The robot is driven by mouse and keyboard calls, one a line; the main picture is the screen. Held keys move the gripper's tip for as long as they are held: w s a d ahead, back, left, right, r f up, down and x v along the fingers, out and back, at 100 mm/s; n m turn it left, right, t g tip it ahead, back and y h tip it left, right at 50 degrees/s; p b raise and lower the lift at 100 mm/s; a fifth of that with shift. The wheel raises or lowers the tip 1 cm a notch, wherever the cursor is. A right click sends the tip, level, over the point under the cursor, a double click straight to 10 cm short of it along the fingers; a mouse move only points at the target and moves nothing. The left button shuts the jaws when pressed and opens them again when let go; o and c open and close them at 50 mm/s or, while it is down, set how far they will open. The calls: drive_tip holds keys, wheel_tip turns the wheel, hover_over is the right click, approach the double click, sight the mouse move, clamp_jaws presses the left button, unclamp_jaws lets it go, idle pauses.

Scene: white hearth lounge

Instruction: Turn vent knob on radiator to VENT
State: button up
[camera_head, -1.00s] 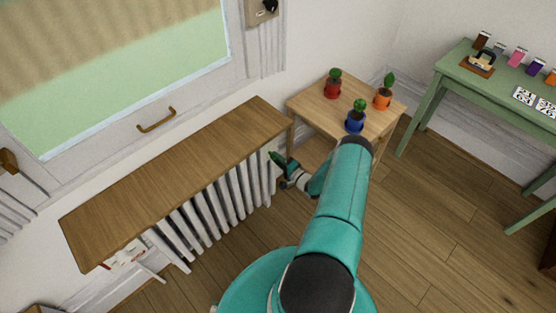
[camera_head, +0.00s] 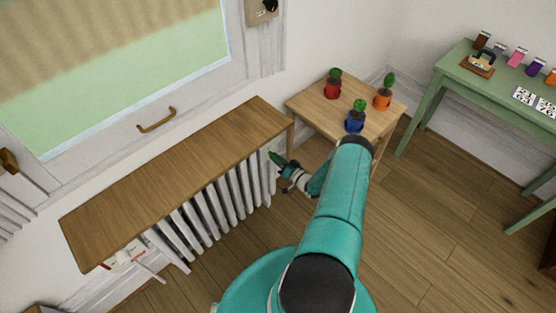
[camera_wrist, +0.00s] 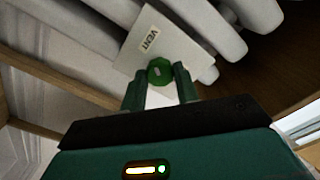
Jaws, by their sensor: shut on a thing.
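The white radiator (camera_head: 212,212) stands under a wooden shelf at the wall. In the wrist view a white plate (camera_wrist: 183,42) with the printed word VENT lies against the radiator's fins (camera_wrist: 222,38). The small green vent knob (camera_wrist: 159,72) sits in front of this plate, with a pale mark on its face. My gripper (camera_wrist: 160,84) is shut on the knob, one finger on each side. In the head view my gripper (camera_head: 275,158) is at the radiator's right end, and the knob is too small to tell apart there.
The wooden shelf (camera_head: 175,178) overhangs the radiator. A small wooden table (camera_head: 310,101) with red, blue and orange potted plants stands close to the right of my gripper. A green table (camera_head: 470,80) is farther right. The wooden floor (camera_head: 420,230) at the right is clear.

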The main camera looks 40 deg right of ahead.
drive_tip(key=shift+n, duration=0.4)
drive_tip(key=o, duration=1)
drive_tip(key=shift+c, duration=0.2)
drive_tip(key=shift+s, duration=0.15)
drive_tip(key=s, duration=1.3)
drive_tip(key=shift+s+d, duration=0.2)
drive_tip(key=shift+s, duration=0.1)
drive_tip(key=shift+s, duration=0.1)
